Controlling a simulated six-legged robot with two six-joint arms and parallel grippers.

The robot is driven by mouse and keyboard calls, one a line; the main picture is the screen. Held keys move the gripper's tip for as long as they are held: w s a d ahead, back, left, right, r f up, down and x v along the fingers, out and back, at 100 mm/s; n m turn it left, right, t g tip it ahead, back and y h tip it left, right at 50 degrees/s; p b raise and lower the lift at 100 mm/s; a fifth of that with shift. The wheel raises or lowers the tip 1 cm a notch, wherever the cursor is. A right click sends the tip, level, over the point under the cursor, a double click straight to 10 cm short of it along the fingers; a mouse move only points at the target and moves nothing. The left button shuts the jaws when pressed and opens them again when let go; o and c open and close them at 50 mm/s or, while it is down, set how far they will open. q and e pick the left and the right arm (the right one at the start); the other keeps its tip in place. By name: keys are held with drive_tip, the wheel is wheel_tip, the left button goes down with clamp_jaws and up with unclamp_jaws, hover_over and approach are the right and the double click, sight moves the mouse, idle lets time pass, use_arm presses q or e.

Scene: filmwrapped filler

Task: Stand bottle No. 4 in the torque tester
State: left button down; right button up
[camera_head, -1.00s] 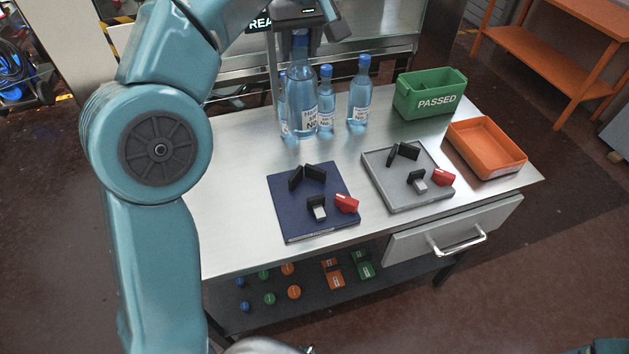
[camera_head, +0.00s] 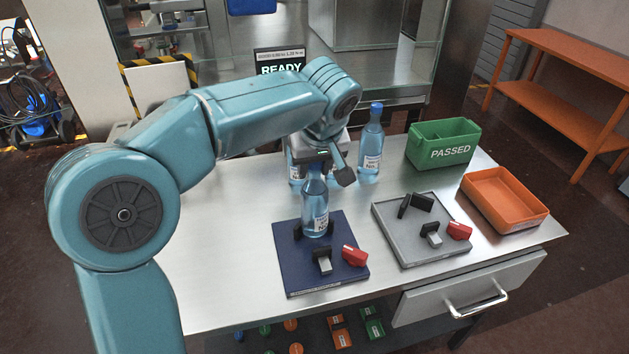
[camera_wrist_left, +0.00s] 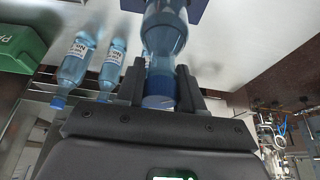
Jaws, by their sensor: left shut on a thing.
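A clear blue bottle (camera_head: 316,208) is upright in my left gripper (camera_head: 316,166); its label number is too small to read. Its base is at the black blocks of a navy plate fixture (camera_head: 290,270) with a red knob; I cannot tell whether it touches the plate. A similar grey plate fixture (camera_head: 408,247) lies to the right. Which one is the torque tester I cannot tell. In the left wrist view, the fingers (camera_wrist_left: 160,88) are shut around the neck of the held bottle (camera_wrist_left: 163,35), and the navy plate (camera_wrist_left: 196,10) shows beyond it. My right gripper is not in view.
Another bottle (camera_head: 371,145) stands behind; others are partly hidden by my left gripper. A green PASSED bin (camera_head: 446,151) and an orange tray (camera_head: 503,227) are at the right. A READY screen (camera_head: 280,67) is behind. The table's left part is clear.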

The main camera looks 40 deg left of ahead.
sight(315, 180)
use_arm(q)
drive_tip(key=f, duration=0.3)
drive_tip(key=shift+w, duration=0.25)
drive_tip(key=shift+f, duration=0.3)
drive_tip(key=shift+s, duration=0.2)
drive_tip(key=shift+w+f, duration=0.15)
drive_tip(key=shift+f, duration=0.05)
drive_tip(key=c, duration=0.7)
unclamp_jaws()
drive_tip(key=shift+r, duration=0.1)
